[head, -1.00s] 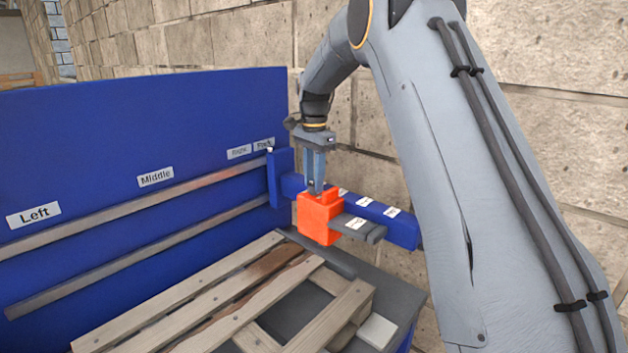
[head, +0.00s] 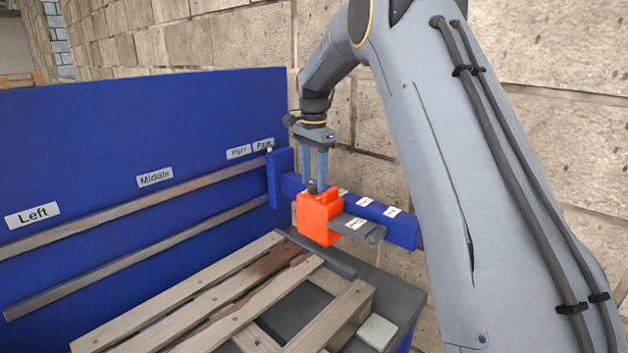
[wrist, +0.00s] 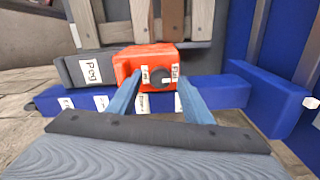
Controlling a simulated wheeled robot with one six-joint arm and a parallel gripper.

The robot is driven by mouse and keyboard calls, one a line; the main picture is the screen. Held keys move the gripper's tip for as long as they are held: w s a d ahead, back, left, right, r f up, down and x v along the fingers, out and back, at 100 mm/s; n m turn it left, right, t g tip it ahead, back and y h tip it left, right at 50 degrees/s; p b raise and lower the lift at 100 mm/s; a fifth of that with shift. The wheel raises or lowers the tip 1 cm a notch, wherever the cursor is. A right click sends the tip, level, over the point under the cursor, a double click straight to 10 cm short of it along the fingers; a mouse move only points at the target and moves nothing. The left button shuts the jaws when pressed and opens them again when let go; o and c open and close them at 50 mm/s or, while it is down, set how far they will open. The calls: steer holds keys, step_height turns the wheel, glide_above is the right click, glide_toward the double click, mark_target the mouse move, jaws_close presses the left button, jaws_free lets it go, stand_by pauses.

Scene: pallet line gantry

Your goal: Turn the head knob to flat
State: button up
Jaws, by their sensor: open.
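The orange head (head: 318,220) sits on the blue beam (head: 385,220); it also shows in the wrist view (wrist: 130,62). The knob is a small dark piece on its top face (head: 312,186), seen round and dark in the wrist view (wrist: 157,77). White labels flank it; the right one (wrist: 177,74) seems to start with "Fl", the left one is too small to read surely. I cannot tell where the knob points. My gripper (head: 315,182) is open above the head, its two blue fingers on either side of the knob, with nothing held between them.
A grey bar labelled "Peg" (wrist: 88,70) sticks out beside the head. A wooden pallet (head: 200,310) lies in front. A blue panel (head: 100,140) with Left, Middle, Right and Park labels stands at left. A stone wall (head: 540,70) is behind.

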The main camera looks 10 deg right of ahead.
mark_target(314, 183)
steer(key=shift+r+b, duration=1.05)
steer(key=shift+r, duration=2.55)
